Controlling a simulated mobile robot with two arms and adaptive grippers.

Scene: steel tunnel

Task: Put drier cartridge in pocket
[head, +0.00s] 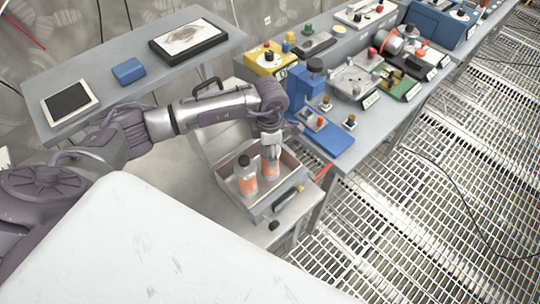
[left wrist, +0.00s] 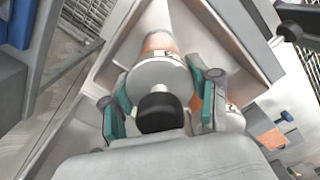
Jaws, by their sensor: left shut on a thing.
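My left gripper (head: 270,148) is shut on a drier cartridge (head: 270,165), a pale cylinder with an orange band. In the left wrist view the teal finger pads of the left gripper (left wrist: 160,98) sit on either side of this cartridge (left wrist: 158,74), below its black cap. A second cartridge (head: 246,182), with a black cap and orange band, stands upright beside it, to its left in the head view. Both are within the outline of an open metal box (head: 285,196). I cannot tell whether the held cartridge touches the box floor. No separate pocket can be made out. My right gripper is out of view.
A grey bench (head: 355,143) with a blue fixture (head: 329,141) stands close to the right of the box. Several devices, including a yellow box (head: 268,62), line it. A shelf behind my arm holds a tablet (head: 70,101) and a blue block (head: 128,71).

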